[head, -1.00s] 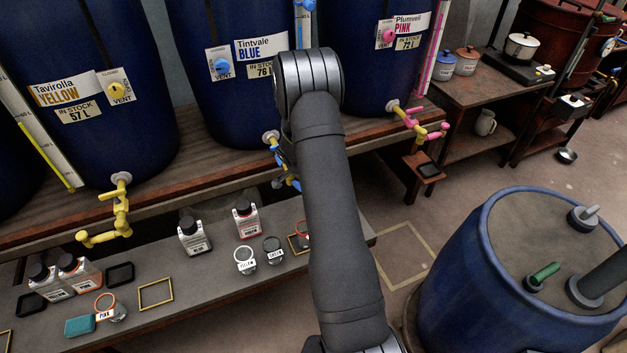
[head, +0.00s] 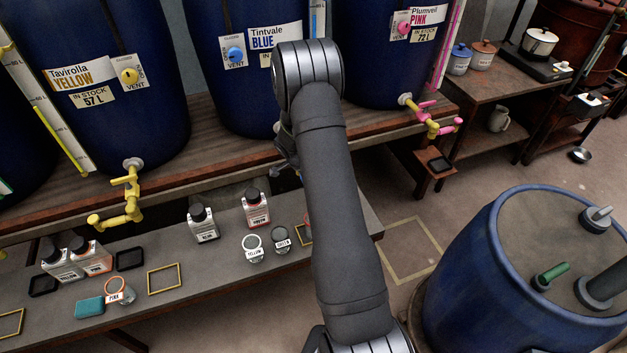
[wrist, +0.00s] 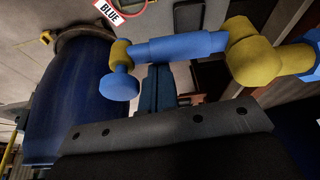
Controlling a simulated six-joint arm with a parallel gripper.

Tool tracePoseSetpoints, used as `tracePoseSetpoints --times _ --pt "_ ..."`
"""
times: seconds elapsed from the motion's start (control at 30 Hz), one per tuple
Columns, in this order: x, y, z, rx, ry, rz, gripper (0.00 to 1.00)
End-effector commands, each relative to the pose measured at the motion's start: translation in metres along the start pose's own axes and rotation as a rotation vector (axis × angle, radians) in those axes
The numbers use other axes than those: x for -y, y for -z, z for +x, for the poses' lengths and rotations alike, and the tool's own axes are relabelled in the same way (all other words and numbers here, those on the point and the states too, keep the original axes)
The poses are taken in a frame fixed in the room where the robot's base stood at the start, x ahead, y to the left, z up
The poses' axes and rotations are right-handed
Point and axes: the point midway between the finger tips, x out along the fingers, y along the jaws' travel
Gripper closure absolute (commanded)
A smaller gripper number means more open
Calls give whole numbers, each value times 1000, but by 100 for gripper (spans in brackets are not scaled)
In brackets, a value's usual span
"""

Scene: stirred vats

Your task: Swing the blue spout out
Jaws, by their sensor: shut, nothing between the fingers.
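The blue spout shows in the wrist view as a blue tube (wrist: 180,47) between a yellow elbow (wrist: 255,52) and a smaller yellow joint (wrist: 121,54). A rounded blue end piece (wrist: 119,86) hangs from the smaller joint. My gripper (wrist: 158,88) is shut and empty, close to the tube in the picture, beside the blue end piece; I cannot tell whether it touches. In the head view my arm hides most of the spout and the fingertips. The Tintvale Blue vat (head: 232,95) stands behind my arm, with a blue vent knob.
The yellow spout (head: 130,200) is on the left and the pink spout (head: 432,118) on the right. Bottles (head: 203,222) and small jars (head: 253,247) stand on the low bench. A blue drum (head: 470,280) stands at front right. A BLUE tag (wrist: 108,12) shows in the wrist view.

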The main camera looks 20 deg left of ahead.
Motion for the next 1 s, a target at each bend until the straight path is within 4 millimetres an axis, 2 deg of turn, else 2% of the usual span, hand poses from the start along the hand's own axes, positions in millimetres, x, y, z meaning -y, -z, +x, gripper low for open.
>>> tracePoseSetpoints --times 0.33,0.47,0.57,0.6,0.8,1.0 --pt "0 2 0 1 1 -1 100" --pt "-2 18 3 1 1 3 100" --pt "-4 39 6 0 1 5 100" --pt "-3 43 1 0 3 3 100" --pt "-2 40 -46 0 4 0 100" --pt "0 40 -79 0 2 0 100"
